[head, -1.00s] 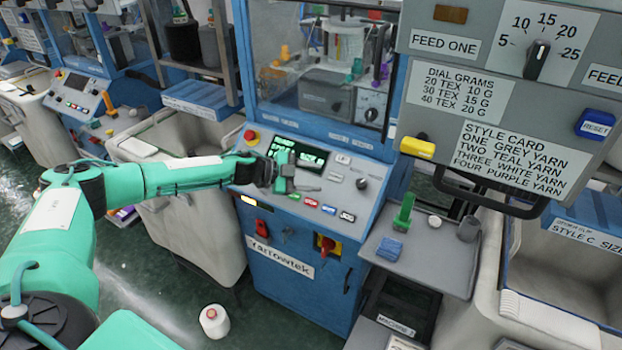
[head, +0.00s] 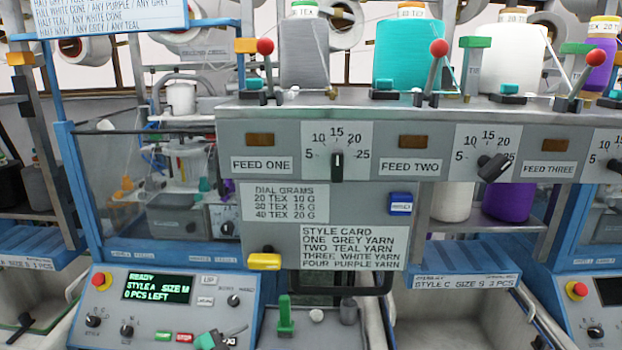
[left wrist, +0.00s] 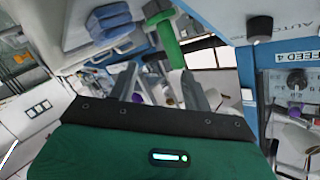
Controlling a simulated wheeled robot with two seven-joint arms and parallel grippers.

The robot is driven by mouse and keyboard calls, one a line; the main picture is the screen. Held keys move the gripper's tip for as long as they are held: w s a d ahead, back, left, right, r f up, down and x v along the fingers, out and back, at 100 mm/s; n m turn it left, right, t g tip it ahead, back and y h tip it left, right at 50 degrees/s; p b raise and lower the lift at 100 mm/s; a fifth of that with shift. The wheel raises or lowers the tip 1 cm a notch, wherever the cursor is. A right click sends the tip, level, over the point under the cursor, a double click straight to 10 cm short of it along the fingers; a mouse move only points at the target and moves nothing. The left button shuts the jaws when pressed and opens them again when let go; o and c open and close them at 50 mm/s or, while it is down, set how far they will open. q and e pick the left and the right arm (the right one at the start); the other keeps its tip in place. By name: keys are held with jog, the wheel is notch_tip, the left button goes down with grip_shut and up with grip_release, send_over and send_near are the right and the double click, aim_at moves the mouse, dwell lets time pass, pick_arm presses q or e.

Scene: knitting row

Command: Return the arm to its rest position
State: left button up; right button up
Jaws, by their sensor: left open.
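The rest of my left arm is out of that view. In the left wrist view my left gripper (left wrist: 160,88) has its two grey fingers apart, with nothing held between them. A green upright piece (left wrist: 167,40) and a blue piece (left wrist: 112,22) appear beyond the fingers. My right gripper is not in view.
The control panel (head: 155,315) has a lit display (head: 157,288) reading READY, STYLE A SIZE M, 0 PCS LEFT. The grey feed panel (head: 270,225) has dials and a yellow lever (head: 264,261). Yarn cones, including a teal one (head: 410,55), stand above it. A bin (head: 450,325) is at right.

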pick_arm(q)
jog(key=s+d+f+n+y, duration=0.2)
jog(key=s+d+n+y, duration=0.15)
jog(key=s, duration=0.25)
jog(key=s+d+f+n+y, duration=0.1)
jog(key=s+d+n+y, duration=0.1)
jog(key=s+n, duration=0.3)
jog(key=s+a+f+n+g+y, duration=0.2)
jog(key=s+a+g, duration=0.3)
jog(key=s, duration=0.9)
jog(key=s+a+f+n+g+y, duration=0.25)
jog(key=s+a, duration=0.45)
jog(key=s, duration=0.7)
notch_tip(320, 180, down, 30)
jog(key=g, duration=0.2)
jog(key=s+a+f, duration=0.3)
jog(key=s+f, duration=1.5)
jog(key=f, duration=0.2)
jog(key=shift+s+a+f+g+y, duration=0.15)
jog(key=shift+s+f+g+y, duration=0.2)
jog(key=shift+g, duration=0.1)
